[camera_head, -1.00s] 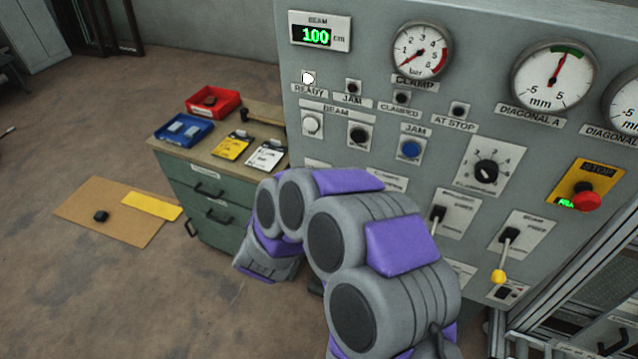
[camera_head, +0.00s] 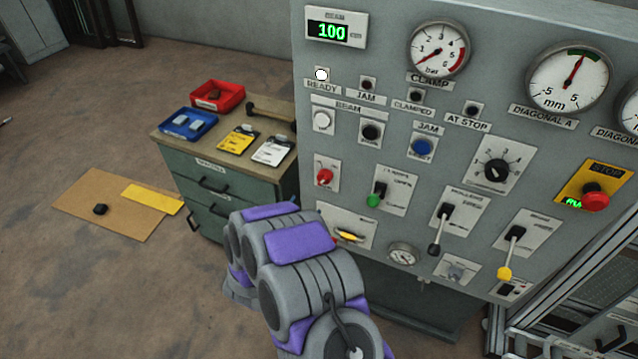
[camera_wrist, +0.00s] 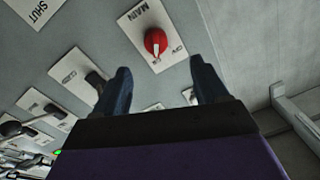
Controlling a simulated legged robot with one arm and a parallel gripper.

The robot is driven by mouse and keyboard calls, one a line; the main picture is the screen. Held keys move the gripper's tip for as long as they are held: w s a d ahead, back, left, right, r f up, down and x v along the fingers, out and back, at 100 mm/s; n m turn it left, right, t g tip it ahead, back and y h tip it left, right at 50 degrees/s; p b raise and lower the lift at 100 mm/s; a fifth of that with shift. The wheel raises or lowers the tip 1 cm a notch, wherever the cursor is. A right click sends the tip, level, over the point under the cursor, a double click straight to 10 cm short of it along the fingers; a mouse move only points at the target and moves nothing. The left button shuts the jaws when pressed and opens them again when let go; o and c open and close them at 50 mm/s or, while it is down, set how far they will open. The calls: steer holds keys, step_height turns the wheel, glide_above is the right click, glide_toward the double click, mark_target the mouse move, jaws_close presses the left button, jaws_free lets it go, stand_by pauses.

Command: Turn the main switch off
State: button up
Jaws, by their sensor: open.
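The main switch is a red rotary knob (camera_head: 324,177) on a white plate at the panel's lower left. It also shows in the wrist view as a red knob (camera_wrist: 155,41) with a white pointer mark, on a plate reading MAIN. The small position labels beside it are too blurred to read surely. My gripper (camera_wrist: 160,73) is open and empty, its two dark fingers spread to either side below the knob in the wrist view, apart from it. In the head view my arm hides the gripper.
The grey control panel (camera_head: 455,85) carries several levers, gauges and buttons. A green-knobbed lever (camera_head: 376,197) is right of the switch, and a yellow handle (camera_head: 349,235) is below it. A red stop button (camera_head: 595,197) sits at far right. A green drawer cabinet (camera_head: 222,190) stands left.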

mark_target(322, 183)
steer(key=w+d, duration=0.1)
steer(key=w, duration=0.1)
steer(key=w+d, duration=0.2)
steer(key=w, duration=0.1)
steer(key=w+d+b, duration=0.1)
steer(key=w+d, duration=0.1)
steer(key=w, duration=0.1)
steer(key=shift+r, duration=0.1)
steer(key=w, duration=0.2)
steer(key=shift+w+a+b, duration=0.25)
steer(key=shift+w+b, duration=0.05)
steer(key=shift+w, duration=0.05)
steer(key=shift+w+a, duration=0.3)
steer(key=shift+a, duration=0.1)
steer(key=shift+d, duration=0.55)
steer(key=shift+c, duration=0.2)
steer(key=shift+d, duration=0.25)
steer(key=shift+c, duration=1.5)
steer(key=shift+a, duration=0.45)
steer(key=c, duration=0.5)
steer(key=shift+c, duration=1.1)
steer(key=shift+d, duration=0.15)
